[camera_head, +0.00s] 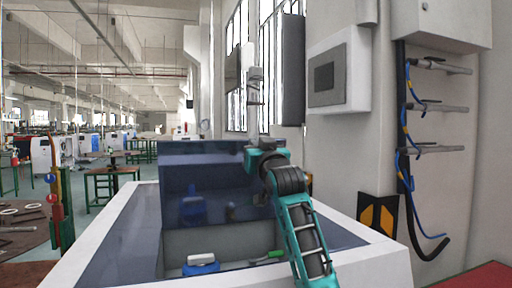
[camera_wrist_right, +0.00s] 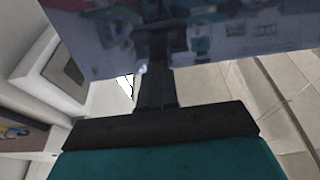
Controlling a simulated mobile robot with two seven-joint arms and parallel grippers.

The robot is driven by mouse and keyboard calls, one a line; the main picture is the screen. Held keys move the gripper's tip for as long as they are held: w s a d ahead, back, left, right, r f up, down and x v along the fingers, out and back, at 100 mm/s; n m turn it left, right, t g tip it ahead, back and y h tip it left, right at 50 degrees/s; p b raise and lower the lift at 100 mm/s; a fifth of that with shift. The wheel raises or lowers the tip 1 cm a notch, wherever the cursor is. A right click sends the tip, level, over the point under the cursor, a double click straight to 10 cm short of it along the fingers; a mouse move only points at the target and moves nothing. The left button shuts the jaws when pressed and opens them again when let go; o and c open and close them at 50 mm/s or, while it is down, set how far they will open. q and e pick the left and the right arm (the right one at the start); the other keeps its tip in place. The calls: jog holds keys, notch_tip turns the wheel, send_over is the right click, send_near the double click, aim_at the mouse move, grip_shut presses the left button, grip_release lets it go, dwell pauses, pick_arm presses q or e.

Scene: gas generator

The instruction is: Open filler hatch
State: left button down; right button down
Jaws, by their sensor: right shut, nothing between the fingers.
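The filler hatch (camera_head: 205,165) is a dark blue see-through panel that stands raised at the back of the opening in the white generator housing (camera_head: 370,262). It also shows close up across the top of the right wrist view (camera_wrist_right: 220,30). My right gripper (camera_head: 252,157) is at the panel's upper right edge in the head view. In the wrist view its black fingers (camera_wrist_right: 156,62) are shut with nothing between them and overlap the panel. I cannot tell whether they touch it. My left gripper is not in view.
Inside the opening are a blue part with a white top (camera_head: 201,260) and a green-handled part (camera_head: 268,257). A wall box (camera_head: 340,72) and pipes with blue hoses (camera_head: 440,107) are on the right. A green table (camera_head: 110,172) stands behind on the left.

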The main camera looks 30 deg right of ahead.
jog(key=shift+g+y, duration=0.3)
jog(key=shift+g, duration=0.5)
jog(key=w, duration=0.1)
jog(key=w+r, duration=0.1)
jog(key=w+d, duration=0.1)
jog(key=shift+w+r, duration=0.35)
jog(key=shift+w, duration=0.05)
jog(key=shift+w+d+r+g+y, duration=0.15)
jog(key=shift+w+g, duration=0.1)
jog(key=shift+w, duration=0.2)
jog(key=shift+w+d+r+g+y, duration=0.15)
jog(key=shift+w+g, duration=0.1)
jog(key=shift+w, duration=0.15)
jog(key=shift+a+f, duration=0.1)
jog(key=shift+f, duration=0.05)
